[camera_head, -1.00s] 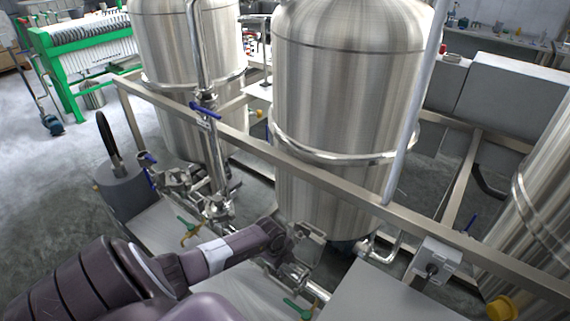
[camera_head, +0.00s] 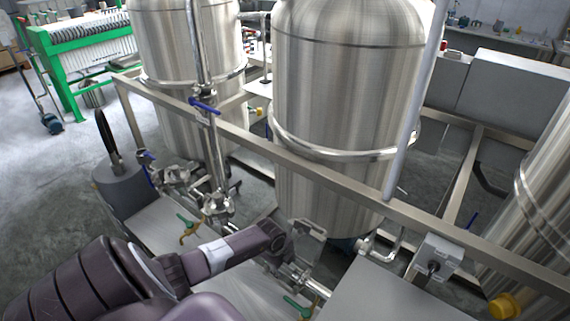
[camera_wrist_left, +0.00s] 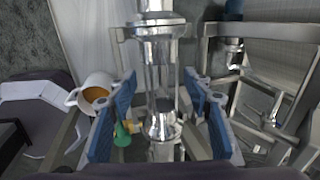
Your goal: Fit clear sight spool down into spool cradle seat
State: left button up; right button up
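The clear sight spool (camera_wrist_left: 163,85) stands upright in the middle of the left wrist view, a see-through tube between shiny metal end flanges. My left gripper (camera_wrist_left: 161,85) has one blue-padded finger on each side of it. A narrow gap shows between the left pad and the tube; the right pad is very close to it. In the head view my left gripper (camera_head: 297,238) is low in front of the middle tank and largely hides the spool. I cannot make out the cradle seat, or whether the spool's lower end rests in it. My right gripper is not in view.
A steel frame rail (camera_head: 300,173) runs across in front of the large tanks (camera_head: 345,100). Valves and pipework (camera_head: 217,205) stand left of my gripper. A green-handled valve (camera_head: 298,308) is just below it. A white cup (camera_wrist_left: 92,92) shows left in the wrist view.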

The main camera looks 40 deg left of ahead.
pick_arm(q)
jog(key=shift+o, duration=0.4)
jog(key=shift+s+f, duration=0.1)
jog(key=v, duration=1.2)
dwell(0.3)
